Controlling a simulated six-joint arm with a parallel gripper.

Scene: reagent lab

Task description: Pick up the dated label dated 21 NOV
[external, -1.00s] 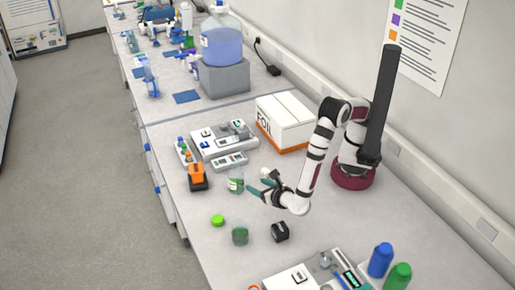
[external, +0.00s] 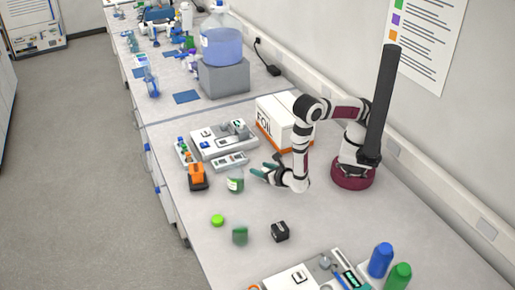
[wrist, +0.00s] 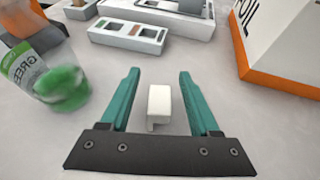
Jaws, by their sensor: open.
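My gripper (wrist: 158,73) is open, its two teal fingers spread low over the bench. It also shows in the external view (external: 260,170), beside the green-filled jar. A small white block (wrist: 160,103) lies between the fingers in the wrist view, with a gap on each side. No writing on it can be read, so I cannot tell whether it is the label dated 21 NOV. In the external view I cannot make it out near the gripper.
A jar marked GREEN (wrist: 40,75) stands left of my fingers. A grey compartment tray (wrist: 127,36) lies beyond them. The white and orange FOIL box (wrist: 285,55) is to the right. A black block (external: 280,231) and green cap (external: 217,220) sit nearer the front.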

